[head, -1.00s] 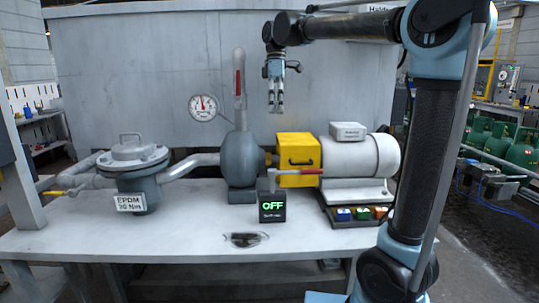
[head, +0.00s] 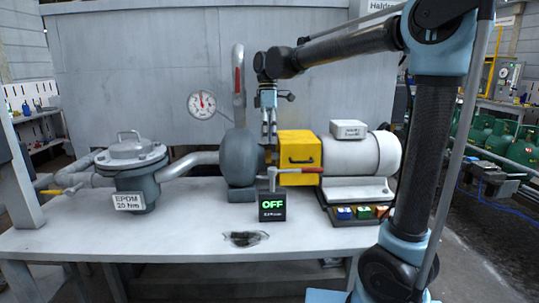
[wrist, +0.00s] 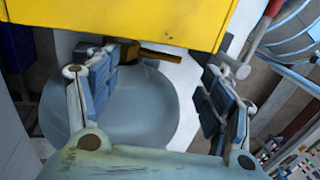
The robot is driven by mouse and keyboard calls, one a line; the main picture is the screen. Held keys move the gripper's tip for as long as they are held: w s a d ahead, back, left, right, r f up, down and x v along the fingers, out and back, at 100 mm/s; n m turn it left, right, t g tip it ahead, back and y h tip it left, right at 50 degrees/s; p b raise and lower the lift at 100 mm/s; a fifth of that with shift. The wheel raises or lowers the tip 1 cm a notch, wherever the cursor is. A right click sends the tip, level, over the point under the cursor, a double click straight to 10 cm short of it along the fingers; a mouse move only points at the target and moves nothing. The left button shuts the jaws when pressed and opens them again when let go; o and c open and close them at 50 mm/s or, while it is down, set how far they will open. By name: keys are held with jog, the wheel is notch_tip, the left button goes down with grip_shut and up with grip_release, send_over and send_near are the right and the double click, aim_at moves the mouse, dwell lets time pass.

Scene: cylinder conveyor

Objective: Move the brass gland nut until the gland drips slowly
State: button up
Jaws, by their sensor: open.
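The brass gland nut (wrist: 160,58) shows in the wrist view as a small brass piece beside the yellow guard's (wrist: 120,20) edge, partly hidden by it and near one finger. In the head view it is a small brass spot (head: 270,158) between the grey pump casing (head: 238,158) and the yellow guard (head: 299,150). My gripper (head: 269,139) is open, pointing down just above that gap. In the wrist view its fingers (wrist: 162,95) are spread wide with nothing held. Whether any drip falls from the gland cannot be seen.
The white motor (head: 355,157) is on the right. A gauge (head: 201,103) and a grey filter pot (head: 136,182) are on the left. The table front (head: 180,235) is mostly clear.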

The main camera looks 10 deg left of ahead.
aim_at(269, 157)
jog(key=shift+x, duration=2.75)
jog(key=c, duration=1.6)
